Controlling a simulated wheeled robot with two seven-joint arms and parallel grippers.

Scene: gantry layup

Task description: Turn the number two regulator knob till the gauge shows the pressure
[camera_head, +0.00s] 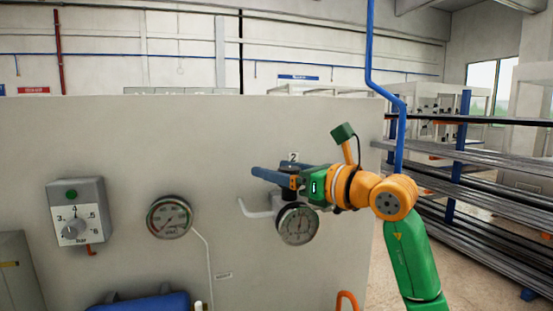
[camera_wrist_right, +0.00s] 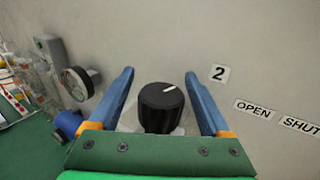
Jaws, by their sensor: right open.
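The number two label (camera_head: 293,157) is on the grey panel above the regulator, whose round gauge (camera_head: 297,224) has a pale dial; its needle is too small to read. My right gripper (camera_head: 268,172) reaches in from the right over the regulator and hides most of its knob. In the right wrist view the black knob (camera_wrist_right: 160,107) has a white mark pointing up and right. It lies between the blue fingers of my open right gripper (camera_wrist_right: 159,75), with gaps showing on both sides. The 2 label (camera_wrist_right: 219,73) is right of it. My left gripper is out of view.
A second gauge (camera_head: 169,217) and a grey box with a dial knob (camera_head: 76,210) are on the panel to the left. A blue object (camera_head: 145,303) is at the bottom. Racks of long bars (camera_head: 470,195) stand at the right. OPEN (camera_wrist_right: 254,109) and SHUT labels show in the wrist view.

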